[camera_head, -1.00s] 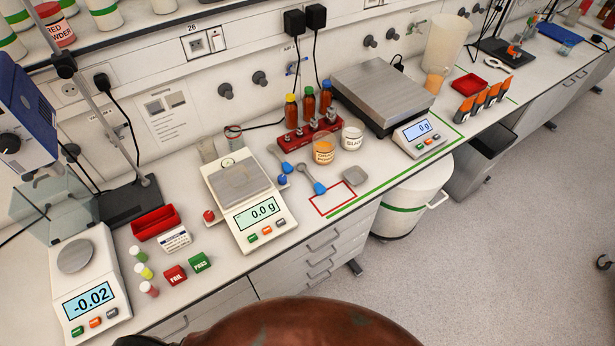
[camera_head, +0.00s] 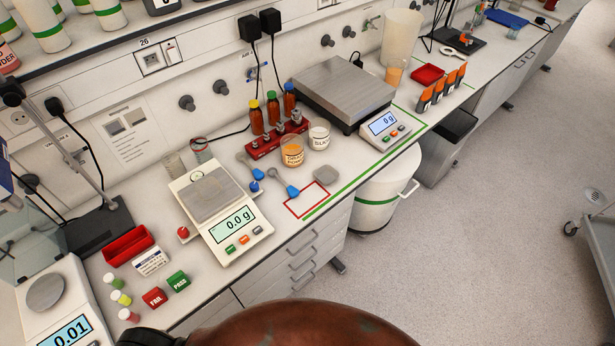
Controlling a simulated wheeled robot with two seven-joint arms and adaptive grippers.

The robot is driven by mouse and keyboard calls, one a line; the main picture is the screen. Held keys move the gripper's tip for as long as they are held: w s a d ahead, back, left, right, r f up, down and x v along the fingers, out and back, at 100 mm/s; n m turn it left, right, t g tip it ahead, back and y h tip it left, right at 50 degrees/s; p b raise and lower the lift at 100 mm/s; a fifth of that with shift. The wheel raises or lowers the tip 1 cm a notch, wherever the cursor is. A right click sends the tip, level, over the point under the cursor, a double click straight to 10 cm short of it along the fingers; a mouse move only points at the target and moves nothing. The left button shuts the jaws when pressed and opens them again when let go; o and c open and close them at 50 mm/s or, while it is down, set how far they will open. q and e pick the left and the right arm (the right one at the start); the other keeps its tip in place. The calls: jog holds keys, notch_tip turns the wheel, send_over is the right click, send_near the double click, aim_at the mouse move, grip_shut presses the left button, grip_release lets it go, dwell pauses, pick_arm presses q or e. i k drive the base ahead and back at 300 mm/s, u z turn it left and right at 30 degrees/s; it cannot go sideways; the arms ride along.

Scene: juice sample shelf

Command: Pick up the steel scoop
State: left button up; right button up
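Two scoop-like tools with grey heads and blue handles lie on the white bench, between the middle balance and the red-outlined square. One scoop (camera_head: 285,187) lies nearer the front edge, its blue handle end close to the red outline. The other scoop (camera_head: 254,170) lies farther back and to the left, beside a small blue-topped item (camera_head: 255,187). I cannot tell for sure which one is the steel scoop. Neither of my grippers is in view, and nothing touches either tool.
The middle balance (camera_head: 240,224) reads 0.0 g, left of the scoops. Jars (camera_head: 292,153) and a red bottle rack (camera_head: 262,149) stand behind them. A large scale (camera_head: 343,90) stands farther right. Red and green blocks sit at the front left.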

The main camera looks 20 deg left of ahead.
aim_at(293, 192)
jog(key=z, duration=0.85)
jog(key=i, duration=0.3)
jog(key=u, duration=1.65)
